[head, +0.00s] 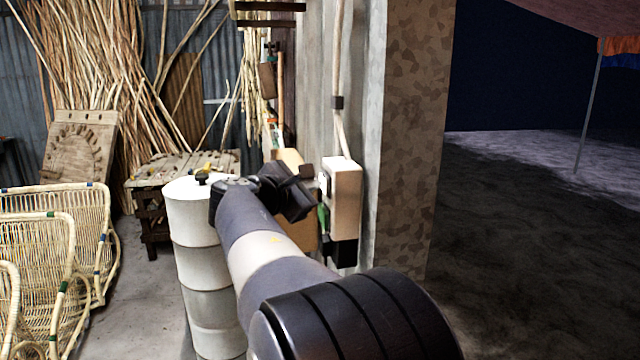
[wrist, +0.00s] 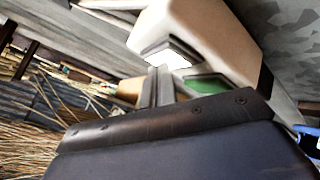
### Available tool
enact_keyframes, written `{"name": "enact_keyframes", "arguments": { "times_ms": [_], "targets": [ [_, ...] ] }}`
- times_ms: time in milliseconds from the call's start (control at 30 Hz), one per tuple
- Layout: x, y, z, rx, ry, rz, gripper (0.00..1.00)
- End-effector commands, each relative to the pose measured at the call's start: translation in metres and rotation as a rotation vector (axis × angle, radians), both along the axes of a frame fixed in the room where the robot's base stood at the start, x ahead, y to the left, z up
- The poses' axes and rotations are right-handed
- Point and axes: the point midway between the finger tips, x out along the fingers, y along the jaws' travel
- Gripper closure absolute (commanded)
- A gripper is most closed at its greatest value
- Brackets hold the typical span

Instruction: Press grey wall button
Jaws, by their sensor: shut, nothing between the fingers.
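A beige wall box (head: 346,190) is mounted on the concrete wall, right of my gripper (head: 306,171). In the wrist view the same box (wrist: 205,35) shows large, with a bright white square in a grey frame (wrist: 168,55) on its face and a green part (wrist: 206,86) beside it. I cannot tell for sure that the framed square is the grey button. My gripper (wrist: 160,82) is shut and empty, its fingers pointing towards the box. Its tips look close to the framed square; I cannot tell whether they touch it.
A pale drum (head: 206,270) stands left of my arm. Behind it are a wooden workbench (head: 175,168) and bundles of rattan poles (head: 110,80). Rattan chair frames (head: 50,240) stand at the left. A patterned wall edge (head: 415,140) is right of the box, with dark open ground (head: 530,260) beyond.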

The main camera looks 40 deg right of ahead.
Motion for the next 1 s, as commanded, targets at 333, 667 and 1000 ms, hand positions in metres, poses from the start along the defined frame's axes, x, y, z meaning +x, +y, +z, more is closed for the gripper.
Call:
{"name": "enact_keyframes", "arguments": {
  "times_ms": [333,667,1000],
  "targets": [
    [-0.001,-0.001,0.001,-0.001,0.0,-0.003,1.0],
    [0.003,0.005,0.0,-0.001,0.0,-0.003,1.0],
    [0.011,0.017,0.0,0.0,0.002,0.002,1.0]
  ]
}}
